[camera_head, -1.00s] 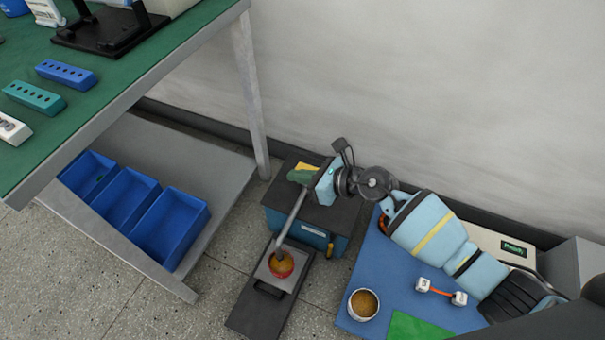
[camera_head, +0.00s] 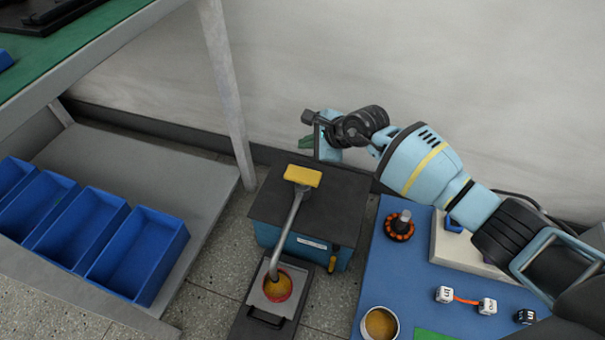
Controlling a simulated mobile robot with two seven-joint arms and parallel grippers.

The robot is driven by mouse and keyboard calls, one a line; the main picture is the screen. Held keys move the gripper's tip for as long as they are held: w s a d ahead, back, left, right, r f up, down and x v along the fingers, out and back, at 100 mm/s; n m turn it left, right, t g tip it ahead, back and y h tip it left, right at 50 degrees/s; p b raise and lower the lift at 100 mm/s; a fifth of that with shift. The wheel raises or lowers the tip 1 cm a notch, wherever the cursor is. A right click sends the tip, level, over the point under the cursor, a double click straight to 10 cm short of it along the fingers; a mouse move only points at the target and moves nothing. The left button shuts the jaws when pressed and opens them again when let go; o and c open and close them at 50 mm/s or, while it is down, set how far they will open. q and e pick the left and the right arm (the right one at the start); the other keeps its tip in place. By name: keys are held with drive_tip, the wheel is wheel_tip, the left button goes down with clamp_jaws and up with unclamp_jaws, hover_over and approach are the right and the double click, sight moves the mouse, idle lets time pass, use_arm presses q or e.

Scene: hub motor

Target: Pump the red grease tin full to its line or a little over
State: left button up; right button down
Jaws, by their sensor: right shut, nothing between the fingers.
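The red grease tin (camera_head: 278,290) sits on a small plate at the foot of the pump, with yellow-brown grease showing inside it. A grey spout tube (camera_head: 287,235) runs down from the pump top into the tin. I cannot make out the tin's line. The pump (camera_head: 318,205) is a dark-topped teal box with a yellow pad (camera_head: 303,175) on its top. My right gripper (camera_head: 308,143) is shut and empty, behind and above the pump, apart from the yellow pad. My left gripper is not in view.
A blue mat (camera_head: 375,275) at the right holds a white-rimmed tin of grease (camera_head: 380,323), an orange-and-black knob (camera_head: 400,225) and white cubes on an orange link (camera_head: 465,299). Blue bins (camera_head: 138,255) stand on the grey shelf (camera_head: 190,180) at the left.

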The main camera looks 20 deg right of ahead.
drive_tip(key=b, duration=0.6)
approach(297, 170)
drive_tip(key=x, duration=0.4)
drive_tip(key=shift+w+a, duration=0.3)
drive_tip(key=shift+w, duration=0.05)
idle(0.8)
drive_tip(key=shift+f, duration=0.15)
idle(0.5)
drive_tip(key=shift+f, duration=0.25)
